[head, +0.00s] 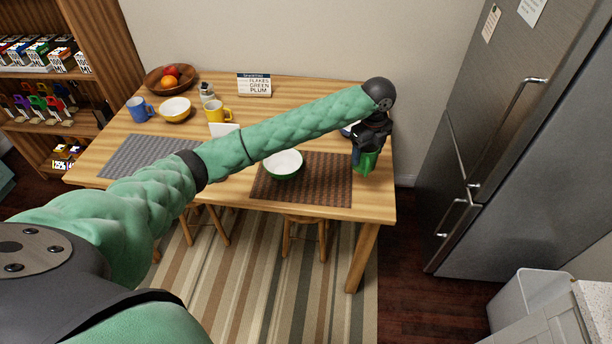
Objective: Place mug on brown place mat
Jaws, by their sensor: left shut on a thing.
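A green mug (366,162) is at the right end of the wooden table, by the right edge of the brown place mat (322,188). My left gripper (366,148) reaches across the table from the left and points down, shut on the green mug. The gripper covers the mug's upper part. I cannot tell whether the mug touches the table or mat. A green and white bowl (285,164) sits on the brown mat's left part. My right gripper is out of view.
A grey mat (140,157) lies at the table's left, with a blue mug (139,109), yellow bowl (175,109), yellow mug (218,112) and fruit bowl (171,80) behind it. A box (254,85) stands at the back. A fridge (500,130) is right.

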